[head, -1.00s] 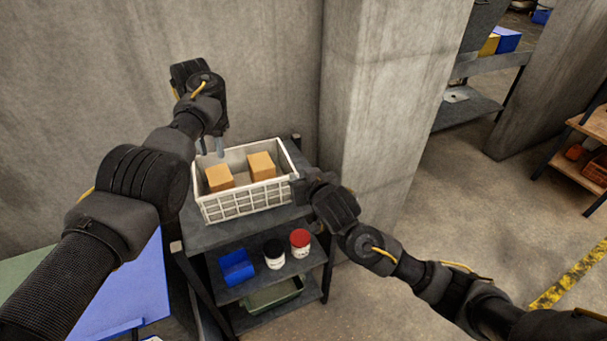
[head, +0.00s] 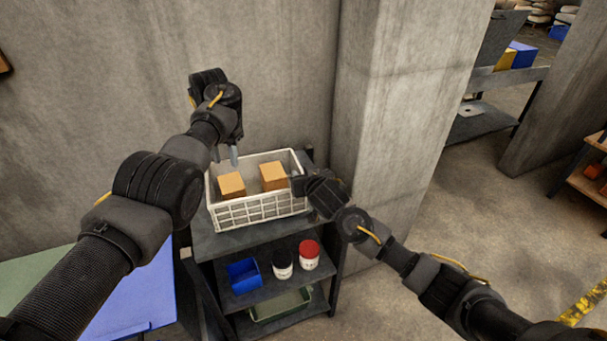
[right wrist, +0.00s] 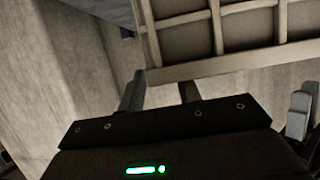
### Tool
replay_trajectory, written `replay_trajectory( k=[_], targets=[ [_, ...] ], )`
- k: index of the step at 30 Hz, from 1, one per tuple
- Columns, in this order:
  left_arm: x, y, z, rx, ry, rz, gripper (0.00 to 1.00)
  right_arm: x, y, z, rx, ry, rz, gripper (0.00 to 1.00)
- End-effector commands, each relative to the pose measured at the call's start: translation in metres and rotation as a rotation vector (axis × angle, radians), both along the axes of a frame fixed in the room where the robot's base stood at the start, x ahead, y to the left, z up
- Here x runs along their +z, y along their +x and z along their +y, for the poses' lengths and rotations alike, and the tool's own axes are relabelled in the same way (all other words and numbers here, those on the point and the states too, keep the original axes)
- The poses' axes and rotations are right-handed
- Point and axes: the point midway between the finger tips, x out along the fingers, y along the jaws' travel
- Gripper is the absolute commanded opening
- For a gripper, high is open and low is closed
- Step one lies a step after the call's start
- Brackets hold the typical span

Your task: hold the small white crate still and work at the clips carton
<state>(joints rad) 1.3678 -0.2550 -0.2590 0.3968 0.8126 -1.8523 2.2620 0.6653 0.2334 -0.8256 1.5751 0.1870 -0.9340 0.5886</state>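The small white crate (head: 262,210) sits on the top of a dark shelf unit against the wall. Two plain tan cartons stand in it, one on the left (head: 231,184) and one on the right (head: 273,176). I cannot tell which is the clips carton. My left gripper (head: 227,157) points down over the crate's back left part, behind and above the left carton. Its fingers are apart and empty. My right gripper (right wrist: 160,92) is at the crate's right end, with its fingers on either side of the crate wall (right wrist: 185,38). Their contact is partly hidden.
On the shelf below are a blue bin (head: 243,275), a black-lidded jar (head: 282,265) and a red-lidded jar (head: 309,255). A green tray (head: 280,305) is lower. A concrete pillar (head: 405,120) rises close to the right of the shelf unit.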

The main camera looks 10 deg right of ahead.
Motion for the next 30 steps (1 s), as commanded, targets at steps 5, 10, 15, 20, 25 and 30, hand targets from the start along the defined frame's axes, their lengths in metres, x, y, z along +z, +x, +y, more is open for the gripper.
replay_trajectory(
  k=[5,10,15,20,25,30],
  targets=[
    [0.0,0.0,0.0,0.0,0.0,0.0,0.36,-0.004,0.0085,0.0012,0.0,0.001,0.001,0.34],
    [0.0,0.0,0.0,0.0,0.0,0.0,0.36,-0.0044,0.0093,0.0016,0.0,0.001,0.0,0.34],
    [0.0,0.0,0.0,0.0,0.0,0.0,0.36,-0.0042,0.0093,0.0014,0.0,0.001,0.0,0.24],
    [0.0,0.0,0.0,0.0,0.0,0.0,0.36,-0.0043,0.0092,0.0014,0.0,0.001,0.0,0.04],
    [0.0,0.0,0.0,0.0,0.0,0.0,0.36,-0.0042,0.0091,0.0013,0.0,0.001,0.0,0.0],
    [0.0,0.0,0.0,0.0,0.0,0.0,0.36,-0.0043,0.0091,0.0013,0.0,0.001,0.001,0.0]
  ],
)
